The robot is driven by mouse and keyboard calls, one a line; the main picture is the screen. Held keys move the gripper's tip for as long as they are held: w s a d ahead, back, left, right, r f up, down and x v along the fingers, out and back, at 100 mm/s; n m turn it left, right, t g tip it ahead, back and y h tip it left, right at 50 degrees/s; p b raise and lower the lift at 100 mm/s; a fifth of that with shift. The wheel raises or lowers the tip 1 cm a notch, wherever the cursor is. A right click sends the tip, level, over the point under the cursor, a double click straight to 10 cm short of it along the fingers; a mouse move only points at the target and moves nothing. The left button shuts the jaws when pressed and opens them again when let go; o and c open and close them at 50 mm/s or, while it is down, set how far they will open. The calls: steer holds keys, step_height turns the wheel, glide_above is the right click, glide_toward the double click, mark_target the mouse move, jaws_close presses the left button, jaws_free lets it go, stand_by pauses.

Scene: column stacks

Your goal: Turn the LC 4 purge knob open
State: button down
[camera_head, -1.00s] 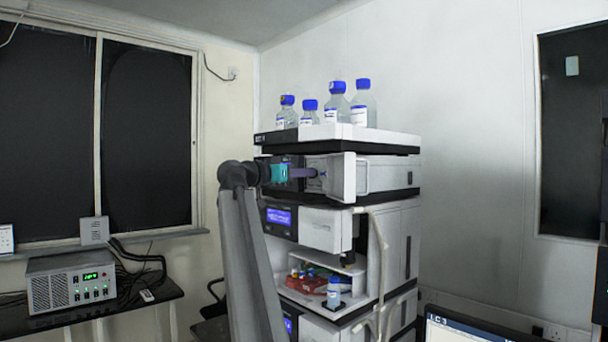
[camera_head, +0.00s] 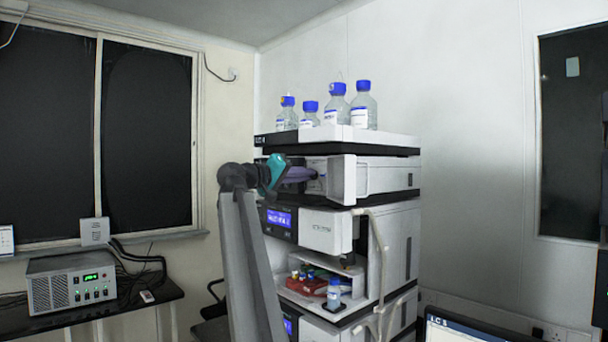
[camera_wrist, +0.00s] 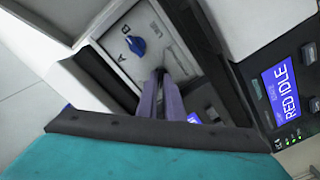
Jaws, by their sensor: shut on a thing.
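The upper module of the instrument stack (camera_head: 385,176) has its white front door (camera_head: 349,180) swung open. In the wrist view a panel (camera_wrist: 170,40) inside it carries the letters A and B and a blue knob (camera_wrist: 138,46). My gripper (camera_wrist: 160,74) has its two purple fingers close together against this panel, just below the blue knob and apart from it. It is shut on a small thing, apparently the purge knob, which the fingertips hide. In the head view my gripper (camera_head: 318,174) reaches into the open bay from the left, with its teal body tilted.
Several blue-capped bottles (camera_head: 337,104) stand on the top tray (camera_head: 372,139). Below the open bay is a module with a lit display (camera_head: 279,217); the wrist view shows "IDLE" on a display (camera_wrist: 291,84). A tube (camera_head: 381,255) hangs at the stack's front. A grey box (camera_head: 70,282) stands left.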

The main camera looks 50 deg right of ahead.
steer(key=shift+n+p, duration=1.8)
steer(key=shift+n, duration=2.4)
steer(key=c, duration=1.9)
jaws_free()
steer(key=shift+f, duration=0.1)
steer(key=w+a+b, duration=0.1)
steer(key=a+b, duration=0.3)
steer(key=a, duration=0.9)
steer(key=shift+a, duration=0.4)
